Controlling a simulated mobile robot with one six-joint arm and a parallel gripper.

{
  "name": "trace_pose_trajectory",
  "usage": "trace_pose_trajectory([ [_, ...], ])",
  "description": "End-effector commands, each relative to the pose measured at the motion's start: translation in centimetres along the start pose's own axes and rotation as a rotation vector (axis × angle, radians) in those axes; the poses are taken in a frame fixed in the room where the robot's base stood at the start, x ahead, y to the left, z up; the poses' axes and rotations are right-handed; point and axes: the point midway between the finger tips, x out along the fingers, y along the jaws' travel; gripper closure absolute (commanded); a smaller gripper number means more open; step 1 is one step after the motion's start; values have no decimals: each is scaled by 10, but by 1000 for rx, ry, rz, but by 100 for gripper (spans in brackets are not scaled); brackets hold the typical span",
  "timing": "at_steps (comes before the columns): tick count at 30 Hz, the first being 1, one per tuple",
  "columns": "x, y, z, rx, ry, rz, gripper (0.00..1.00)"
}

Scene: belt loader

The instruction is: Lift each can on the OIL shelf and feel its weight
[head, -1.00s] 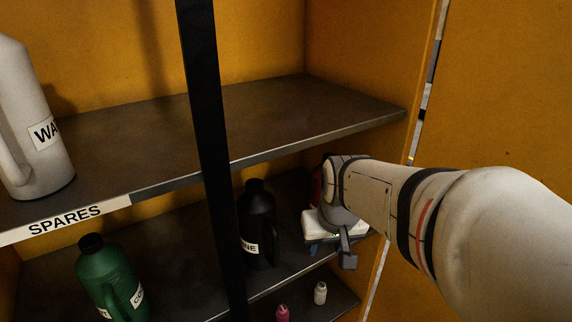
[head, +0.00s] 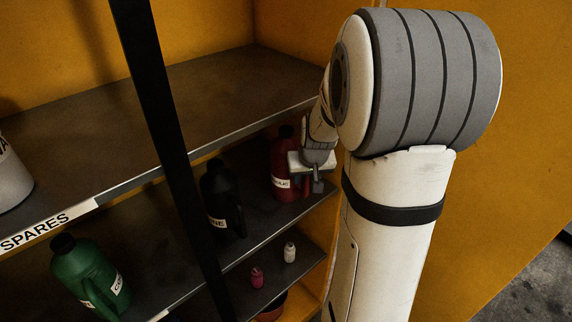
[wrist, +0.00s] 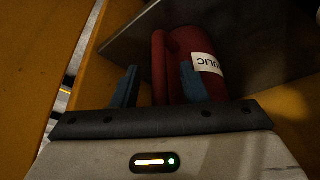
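On the middle shelf (head: 150,260) stand a green can (head: 85,275), a black can (head: 222,200) and a red can (head: 284,165). I cannot read a shelf name for it. The red can is at the shelf's right end, upright, its handle side toward my gripper (head: 314,168). In the wrist view my gripper (wrist: 158,80) is open, its two blue fingers apart. The red can (wrist: 205,85) fills the space beyond, with its handle between the fingers and a label ending in "ULIC". I cannot tell whether the fingers touch the handle.
The upper shelf (head: 210,95) is labelled SPARES and holds a white jug (head: 12,180) at left. A black upright post (head: 160,100) crosses in front of the shelves. Small pink (head: 257,277) and white (head: 290,252) bottles stand on the lower shelf. The orange side panel is at right.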

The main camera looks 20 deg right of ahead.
Motion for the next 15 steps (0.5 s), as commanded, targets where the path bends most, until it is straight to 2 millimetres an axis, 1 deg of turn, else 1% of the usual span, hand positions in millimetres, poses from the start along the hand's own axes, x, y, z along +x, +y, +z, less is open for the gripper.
trace_pose_trajectory([
  [3,6,0,0,0,-1,0,60],
  [10,7,0,0,-1,1,0,61],
  [15,7,-1,0,-2,1,0,75],
])
